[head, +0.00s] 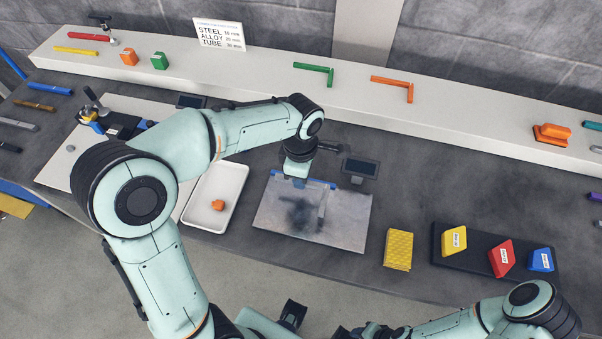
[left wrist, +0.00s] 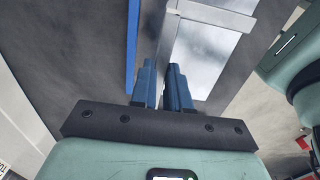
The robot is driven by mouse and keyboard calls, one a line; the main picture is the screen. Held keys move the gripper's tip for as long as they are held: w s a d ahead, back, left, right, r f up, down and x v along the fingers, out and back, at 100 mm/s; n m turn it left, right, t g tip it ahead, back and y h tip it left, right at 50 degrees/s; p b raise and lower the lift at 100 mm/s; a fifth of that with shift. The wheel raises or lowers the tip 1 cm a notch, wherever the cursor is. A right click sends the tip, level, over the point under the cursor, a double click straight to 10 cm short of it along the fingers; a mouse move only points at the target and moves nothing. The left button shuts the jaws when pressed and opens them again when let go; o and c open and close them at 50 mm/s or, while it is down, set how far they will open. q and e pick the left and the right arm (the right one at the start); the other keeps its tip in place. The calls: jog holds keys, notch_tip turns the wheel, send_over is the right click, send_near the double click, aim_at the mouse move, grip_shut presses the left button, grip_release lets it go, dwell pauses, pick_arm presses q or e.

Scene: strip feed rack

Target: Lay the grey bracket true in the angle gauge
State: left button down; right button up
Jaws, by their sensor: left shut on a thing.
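The angle gauge (head: 345,225) is a grey metal plate with a blue fence (head: 318,184) along its far edge. My left gripper (head: 297,179) points down over the plate's far left part, by the fence. In the left wrist view its blue fingers (left wrist: 163,88) are shut on the grey bracket (left wrist: 172,40). The bracket has one leg running away from the fingers and another going off to the right. In the head view one leg of the bracket (head: 322,205) shows faintly over the plate. I cannot tell whether it touches the plate or fence. My right gripper (head: 378,331) is partly visible at the bottom edge.
A white tray (head: 236,188) with an orange piece is left of the gauge. A small dark display (head: 360,168) stands behind it. A yellow block (head: 398,249) and a black holder (head: 470,268) with coloured blocks are to the right. Green and orange brackets lie on the back ledge (head: 450,115).

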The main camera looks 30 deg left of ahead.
aim_at(301, 194)
pick_arm(q)
jog(key=shift+f+b, duration=0.7)
jog(key=shift+f, duration=0.45)
pick_arm(e)
jog(key=shift+s+f, duration=0.25)
jog(key=shift+f, duration=0.2)
jog(key=shift+s+f, duration=0.2)
jog(key=shift+f, duration=0.25)
pick_arm(q)
jog(key=shift+f+b, duration=1.2)
jog(key=shift+f, duration=0.5)
pick_arm(e)
jog(key=shift+s+f, duration=0.2)
jog(key=shift+f, duration=0.45)
jog(key=shift+s+f, duration=0.2)
jog(key=shift+f, duration=0.4)
pick_arm(q)
jog(key=c, duration=1)
grip_release()
jog(key=shift+c, duration=0.2)
jog(key=shift+r, duration=0.1)
notch_tip(301, 194, up, 13)
jog(key=shift+r+p, duration=0.2)
jog(key=shift+p, duration=0.95)
pick_arm(e)
jog(key=shift+w+r, duration=0.2)
jog(key=shift+r, duration=0.35)
jog(key=shift+w+r, duration=0.2)
jog(key=shift+r, duration=0.35)
